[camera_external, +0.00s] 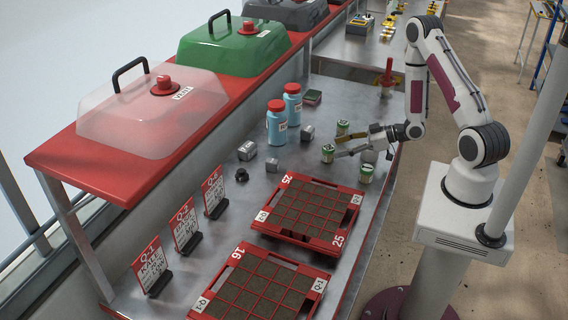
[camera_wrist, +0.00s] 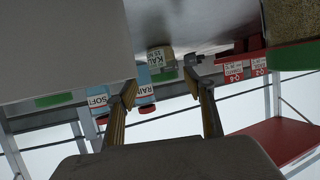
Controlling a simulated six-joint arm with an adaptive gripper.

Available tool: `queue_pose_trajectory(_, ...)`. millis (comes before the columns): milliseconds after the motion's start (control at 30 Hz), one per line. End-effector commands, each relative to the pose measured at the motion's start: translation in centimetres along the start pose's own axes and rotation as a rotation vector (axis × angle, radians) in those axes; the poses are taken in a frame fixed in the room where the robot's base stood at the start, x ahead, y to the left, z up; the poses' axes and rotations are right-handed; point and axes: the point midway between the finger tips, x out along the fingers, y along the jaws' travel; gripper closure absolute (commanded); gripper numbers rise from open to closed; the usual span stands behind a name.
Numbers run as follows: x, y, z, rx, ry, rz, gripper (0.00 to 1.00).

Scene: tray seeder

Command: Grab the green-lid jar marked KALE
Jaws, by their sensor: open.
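Three small jars with green lids stand near my gripper (camera_external: 345,145) on the metal bench. In the wrist view, which looks turned upside down, one jar (camera_wrist: 160,56) has a label reading "KAL", cut off or blurred after that, and a green lid. It appears ahead of and between the two open fingers (camera_wrist: 161,82), with nothing held. It seems to be the jar (camera_external: 327,153) just beyond the fingertips in the external view. The other two jars stand to either side, one farther back (camera_external: 342,128) and one nearer the front (camera_external: 366,174); their labels are unreadable.
Two blue bottles with red caps (camera_external: 276,128) stand behind the jars. Two red seed trays (camera_external: 308,234) and several red sign cards (camera_external: 185,228) lie toward the front. Small grey blocks (camera_external: 247,150) sit left of the jars. A red shelf with covered trays runs behind.

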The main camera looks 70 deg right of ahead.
Motion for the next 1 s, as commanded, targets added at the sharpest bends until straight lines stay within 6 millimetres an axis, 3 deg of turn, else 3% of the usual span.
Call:
queue_pose_trajectory(467, 0.4, -0.1, 0.1, 0.000, 0.000, 0.000, 0.47)
queue_pose_trajectory(1000, 4.6, -0.7, 0.3, -0.001, 0.000, -0.001, 0.47)
